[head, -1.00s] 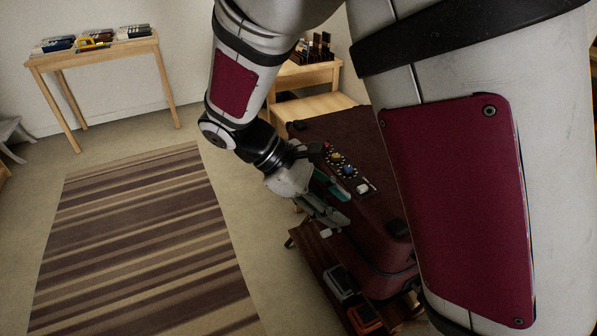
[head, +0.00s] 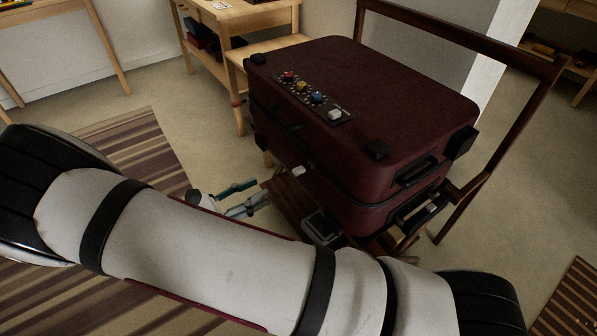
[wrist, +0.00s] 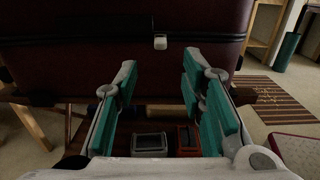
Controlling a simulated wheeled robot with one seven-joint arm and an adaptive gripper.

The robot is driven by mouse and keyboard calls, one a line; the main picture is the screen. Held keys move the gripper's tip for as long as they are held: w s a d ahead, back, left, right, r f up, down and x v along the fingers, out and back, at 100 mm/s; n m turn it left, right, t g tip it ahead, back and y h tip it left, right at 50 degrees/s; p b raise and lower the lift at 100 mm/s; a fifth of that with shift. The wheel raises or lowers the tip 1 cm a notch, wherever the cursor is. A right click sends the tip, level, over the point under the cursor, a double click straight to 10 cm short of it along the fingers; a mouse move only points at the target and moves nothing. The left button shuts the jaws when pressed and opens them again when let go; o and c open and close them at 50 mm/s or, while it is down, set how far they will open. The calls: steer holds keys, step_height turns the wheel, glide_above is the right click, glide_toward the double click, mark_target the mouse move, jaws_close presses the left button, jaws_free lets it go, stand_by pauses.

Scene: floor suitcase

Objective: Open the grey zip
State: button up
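The dark red suitcase (head: 375,110) lies flat on a brown wooden stand. A small light grey zip pull (wrist: 160,42) sits on the dark seam across its side in the wrist view. A pale tab on the near left side in the head view (head: 298,171) looks like the same pull. My gripper (wrist: 160,82) is open and empty, its green-padded fingers pointing toward the suitcase side. The pull shows between and beyond the fingertips, apart from them. In the head view my gripper (head: 250,196) is left of the suitcase, partly hidden behind my arm.
A grey-framed box (wrist: 150,144) and a red-orange box (wrist: 187,140) sit low on the stand. The suitcase top carries a panel of coloured knobs (head: 312,96). A wooden bench (head: 262,52) stands behind. A tall brown frame (head: 510,130) rises at right. Striped rug lies left.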

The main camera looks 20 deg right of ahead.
mark_target(293, 173)
steer(key=b+x, duration=0.2)
steer(key=x, duration=1)
steer(key=shift+w+d+b, duration=0.1)
steer(key=shift+d+b, duration=0.3)
jaws_close()
